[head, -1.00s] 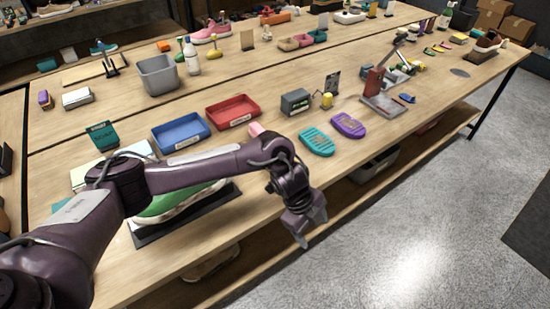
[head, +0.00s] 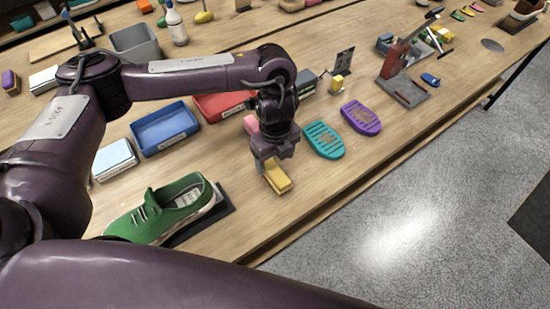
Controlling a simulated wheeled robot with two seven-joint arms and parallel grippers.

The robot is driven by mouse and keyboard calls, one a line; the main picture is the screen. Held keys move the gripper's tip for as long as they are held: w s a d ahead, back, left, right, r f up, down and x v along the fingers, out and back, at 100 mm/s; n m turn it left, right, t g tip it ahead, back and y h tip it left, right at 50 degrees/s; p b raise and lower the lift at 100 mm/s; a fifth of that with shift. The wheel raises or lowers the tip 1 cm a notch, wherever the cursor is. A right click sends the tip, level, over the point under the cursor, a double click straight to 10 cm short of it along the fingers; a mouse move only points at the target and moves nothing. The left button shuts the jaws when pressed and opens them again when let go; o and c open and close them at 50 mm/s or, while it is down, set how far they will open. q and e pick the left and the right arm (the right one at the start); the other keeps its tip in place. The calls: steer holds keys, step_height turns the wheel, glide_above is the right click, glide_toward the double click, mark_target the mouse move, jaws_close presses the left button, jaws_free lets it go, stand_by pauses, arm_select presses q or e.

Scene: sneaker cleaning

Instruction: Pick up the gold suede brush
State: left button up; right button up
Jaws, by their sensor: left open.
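The gold suede brush (head: 278,181) is a small yellow-gold block lying on the wooden table in the head view, right of the green sneaker. My left gripper (head: 275,167) points down right over it. The jaws are open, with the fingers at the brush's far end. I cannot tell whether they touch it. The gripper and wrist hide part of the brush. My right gripper does not show.
The green sneaker (head: 160,210) is on a dark stand to the left. Blue (head: 165,128) and red (head: 222,106) trays lie behind. A teal sole-shaped piece (head: 324,140) and a purple one (head: 361,118) lie to the right. Bare tabletop lies in front of the brush.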

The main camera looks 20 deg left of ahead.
mark_target(274, 171)
arm_select(q)
steer(key=f, duration=0.1)
steer(key=s+f, duration=0.1)
steer(key=f, duration=0.1)
steer(key=shift+s+f, duration=0.1)
steer(key=shift+f, duration=0.15)
steer(key=f, duration=0.1)
steer(key=f+b, duration=0.1)
steer(key=shift+w+a+f, duration=0.1)
steer(key=shift+w+f, duration=0.2)
steer(key=shift+w, duration=0.05)
steer(key=shift+w+f, duration=0.1)
steer(key=shift+f, duration=0.4)
steer(key=shift+r, duration=0.1)
steer(key=c, duration=1.1)
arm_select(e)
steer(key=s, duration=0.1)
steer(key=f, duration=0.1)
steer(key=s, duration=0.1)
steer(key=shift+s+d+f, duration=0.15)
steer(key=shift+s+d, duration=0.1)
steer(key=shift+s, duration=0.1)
